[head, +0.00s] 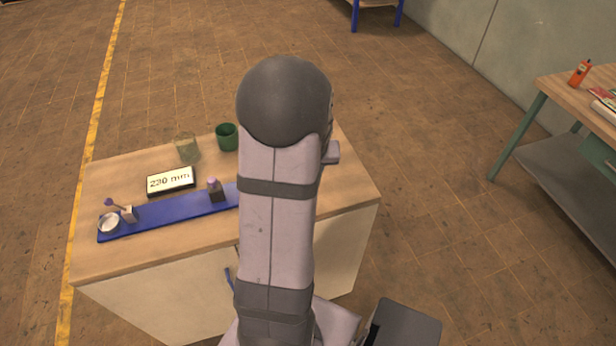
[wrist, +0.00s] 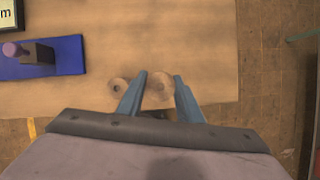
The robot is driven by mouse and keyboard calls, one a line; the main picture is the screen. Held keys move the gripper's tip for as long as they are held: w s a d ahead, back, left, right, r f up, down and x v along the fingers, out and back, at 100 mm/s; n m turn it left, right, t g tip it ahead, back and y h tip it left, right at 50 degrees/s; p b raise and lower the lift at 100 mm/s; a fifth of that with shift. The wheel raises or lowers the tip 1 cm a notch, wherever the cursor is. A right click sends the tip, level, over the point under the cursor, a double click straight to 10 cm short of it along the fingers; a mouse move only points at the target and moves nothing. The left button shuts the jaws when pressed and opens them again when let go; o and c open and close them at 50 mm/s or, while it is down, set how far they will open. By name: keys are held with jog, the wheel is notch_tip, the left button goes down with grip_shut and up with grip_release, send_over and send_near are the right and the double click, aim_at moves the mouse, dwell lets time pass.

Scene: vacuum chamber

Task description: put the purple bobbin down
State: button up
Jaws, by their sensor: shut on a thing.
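In the head view my own arm hides the gripper. A dark block with a purple top (head: 214,189) stands on the blue strip (head: 170,212); a purple-topped piece (wrist: 14,49) also shows in the wrist view, left of the gripper.
On the wooden table (head: 260,226) are a display reading 230 mm (head: 171,181), a glass jar (head: 187,148) and a green cup (head: 227,137). A white round dish (head: 108,223) and a small purple-headed piece (head: 111,203) are at the strip's left end.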

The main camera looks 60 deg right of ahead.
jog(key=shift+r, duration=1.3)
jog(key=shift+w, duration=0.1)
jog(key=w+a+r+n+t+y, duration=0.1)
jog(key=w+a+r+n, duration=0.15)
jog(key=w, duration=0.75)
jog(key=w+a+r+n+y, duration=0.15)
jog(key=w+n, duration=0.25)
jog(key=w, duration=0.6)
jog(key=w+a+r+n+t+y, duration=0.15)
jog(key=w+n, duration=0.25)
jog(key=w, duration=0.7)
notch_tip(320, 180, up, 3)
jog(key=n+g+y+b, duration=0.2)
jog(key=n+g+y, duration=0.1)
jog(key=n, duration=0.9)
send_over(103, 227)
jog(key=s+d, duration=0.1)
jog(key=d, duration=0.1)
jog(key=shift+m+t, duration=0.25)
jog(key=shift+m, duration=0.1)
jog(key=f, duration=0.6)
jog(key=f+b, duration=0.1)
jog(key=f, duration=0.5)
jog(key=shift+s+a+f, duration=0.1)
jog(key=shift+s, duration=0.1)
jog(key=shift+f+p, duration=0.55)
jog(key=shift+f, duration=1.75)
